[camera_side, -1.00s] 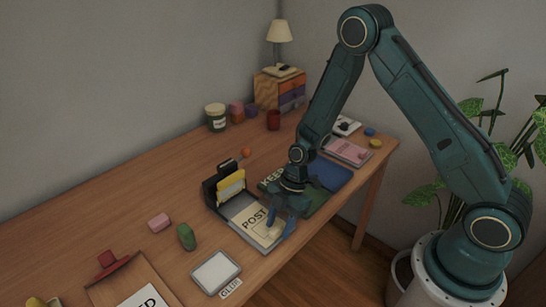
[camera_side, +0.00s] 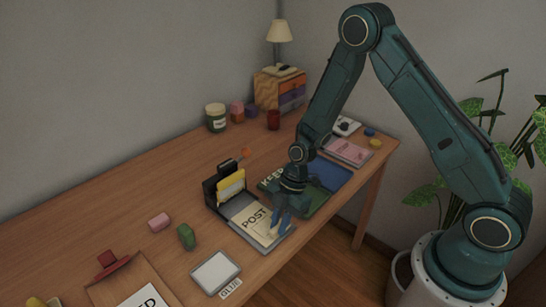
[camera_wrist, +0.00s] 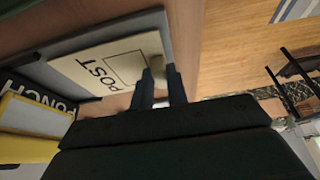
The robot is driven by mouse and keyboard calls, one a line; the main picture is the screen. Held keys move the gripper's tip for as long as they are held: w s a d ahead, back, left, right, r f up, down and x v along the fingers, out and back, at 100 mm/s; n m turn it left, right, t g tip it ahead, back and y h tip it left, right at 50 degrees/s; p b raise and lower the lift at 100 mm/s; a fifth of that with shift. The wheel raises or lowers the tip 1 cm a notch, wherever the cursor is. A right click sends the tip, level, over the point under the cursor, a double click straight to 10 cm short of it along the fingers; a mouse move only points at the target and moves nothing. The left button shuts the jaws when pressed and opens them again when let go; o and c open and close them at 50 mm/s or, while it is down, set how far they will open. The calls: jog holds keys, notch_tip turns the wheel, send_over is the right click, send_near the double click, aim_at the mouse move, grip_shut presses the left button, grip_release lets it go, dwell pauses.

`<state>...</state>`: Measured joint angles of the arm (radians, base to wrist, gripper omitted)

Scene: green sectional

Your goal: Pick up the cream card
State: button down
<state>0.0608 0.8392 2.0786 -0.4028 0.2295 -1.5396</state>
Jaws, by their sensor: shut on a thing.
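The cream card (camera_side: 250,218), marked POST, lies flat on a grey tray (camera_side: 278,240) in front of a black upright holder. It also shows in the wrist view (camera_wrist: 95,70). My gripper (camera_side: 276,230) points down at the card's near end. In the wrist view its two fingers (camera_wrist: 160,88) are close together around a small pale knob-like part at the card's edge, shut on it. The contact itself is partly hidden by the fingers.
A green folder (camera_side: 314,202) and a blue one (camera_side: 330,174) lie to the right. A white-faced pad (camera_side: 215,271) and a green block (camera_side: 186,237) lie left. The table's front edge is close.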

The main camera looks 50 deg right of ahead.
notch_tip(320, 180, up, 20)
dwell(0.8)
jog(key=shift+f, duration=0.2)
dwell(0.3)
send_over(261, 224)
jog(key=s+d, duration=0.2)
notch_tip(261, 224, down, 13)
jog(key=shift+w+a, duration=0.2)
jog(key=shift+f, duration=0.2)
jog(key=shift+f, duration=3.1)
jog(key=shift+w+f, duration=0.1)
jog(key=shift+w, duration=0.75)
